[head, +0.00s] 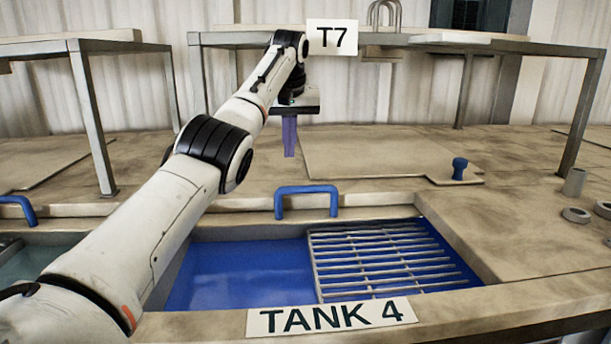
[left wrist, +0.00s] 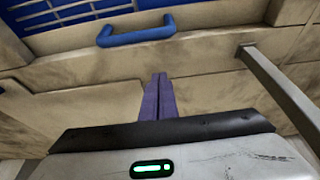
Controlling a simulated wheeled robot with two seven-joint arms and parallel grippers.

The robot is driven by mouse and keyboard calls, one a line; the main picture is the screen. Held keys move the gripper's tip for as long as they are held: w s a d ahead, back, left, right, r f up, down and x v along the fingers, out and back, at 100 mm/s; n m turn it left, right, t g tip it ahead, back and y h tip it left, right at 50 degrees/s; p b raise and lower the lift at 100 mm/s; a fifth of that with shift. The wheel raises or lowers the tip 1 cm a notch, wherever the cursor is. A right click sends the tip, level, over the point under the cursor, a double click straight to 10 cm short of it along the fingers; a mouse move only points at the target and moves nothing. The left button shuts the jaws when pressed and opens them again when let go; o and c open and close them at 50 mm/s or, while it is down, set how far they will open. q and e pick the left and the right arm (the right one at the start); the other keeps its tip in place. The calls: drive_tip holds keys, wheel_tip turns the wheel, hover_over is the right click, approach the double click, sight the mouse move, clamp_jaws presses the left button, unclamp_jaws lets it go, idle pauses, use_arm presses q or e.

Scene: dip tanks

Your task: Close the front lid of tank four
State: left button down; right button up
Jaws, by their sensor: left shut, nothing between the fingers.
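Tank four's front opening is uncovered, showing blue inside (head: 240,272) and a metal grate (head: 385,262), behind the "TANK 4" label (head: 331,316). A blue bar handle (head: 306,192) stands on a beige strip (head: 375,212) along the opening's back edge; I cannot tell how much of this strip is the lid. The handle also shows in the left wrist view (left wrist: 136,32). My left gripper (head: 289,152), with purple fingers (left wrist: 155,82), is shut and empty. It points down behind the handle, apart from it. My right gripper is out of view.
A flat panel (head: 360,160) with a blue knob (head: 459,168) lies behind the handle. A raised metal-legged table (head: 198,75) with a "T7" sign (head: 332,37) stands at the back. Small grey rings (head: 576,215) lie at right. Another blue handle (head: 20,207) is at far left.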

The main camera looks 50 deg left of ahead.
use_arm(q)
drive_tip(key=p+x, duration=0.1)
drive_tip(key=x, duration=0.6)
drive_tip(key=shift+w+d+f, duration=0.1)
drive_tip(key=shift+d, duration=0.05)
drive_tip(key=shift+s+d+f, duration=0.15)
drive_tip(key=shift+s+d, duration=0.45)
drive_tip(key=shift+d, duration=0.2)
drive_tip(key=shift+s+d+f, duration=0.15)
drive_tip(key=shift+s+d, duration=0.45)
drive_tip(key=shift+d, duration=0.15)
